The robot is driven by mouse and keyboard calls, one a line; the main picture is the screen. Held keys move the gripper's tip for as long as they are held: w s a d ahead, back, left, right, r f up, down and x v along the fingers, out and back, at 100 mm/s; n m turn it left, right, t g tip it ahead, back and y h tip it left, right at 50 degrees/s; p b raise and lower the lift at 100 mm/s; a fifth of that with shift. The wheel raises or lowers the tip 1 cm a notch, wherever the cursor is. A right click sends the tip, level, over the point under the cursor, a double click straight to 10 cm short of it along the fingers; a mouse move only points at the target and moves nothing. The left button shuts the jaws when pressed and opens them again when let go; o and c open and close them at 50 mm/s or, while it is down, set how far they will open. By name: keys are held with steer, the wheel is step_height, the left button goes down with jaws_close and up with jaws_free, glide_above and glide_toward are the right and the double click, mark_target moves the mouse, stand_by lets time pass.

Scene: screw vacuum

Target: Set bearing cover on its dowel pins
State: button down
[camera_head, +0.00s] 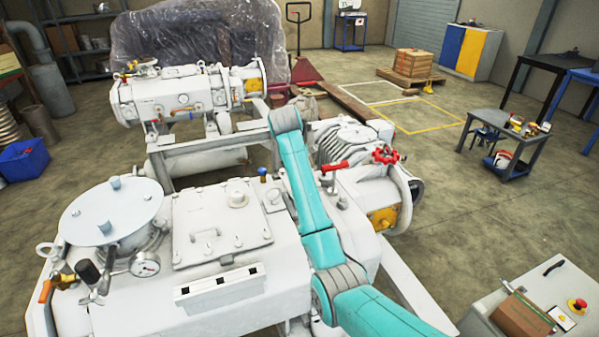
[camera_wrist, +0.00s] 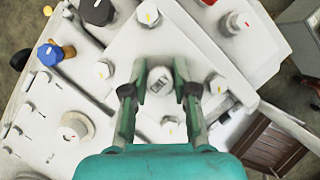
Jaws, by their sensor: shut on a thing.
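My gripper (camera_wrist: 159,83) shows in the wrist view with both fingers closed around a small round pale part (camera_wrist: 158,80) with dark lettering on its top. I cannot tell for sure that this part is the bearing cover. It is over a flat white machine surface (camera_wrist: 165,38), and whether it touches that surface is unclear. I cannot make out any dowel pins. In the head view my teal arm reaches over the white vacuum pump machine (camera_head: 345,205), and my gripper is hidden there.
Round knobs and caps stand around my fingers in the wrist view, including a blue one (camera_wrist: 50,53) and a black one (camera_wrist: 97,11). In the head view, red valve handles (camera_head: 385,156) rise right of my arm. A grey cart (camera_head: 505,140) stands on open floor at right.

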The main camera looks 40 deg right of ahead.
steer(key=shift+f, duration=2.7)
steer(key=shift+f, duration=0.9)
steer(key=c, duration=0.8)
jaws_free()
steer(key=v, duration=0.7)
steer(key=shift+a+r, duration=0.15)
steer(key=shift+r, duration=0.05)
steer(key=shift+s, duration=0.1)
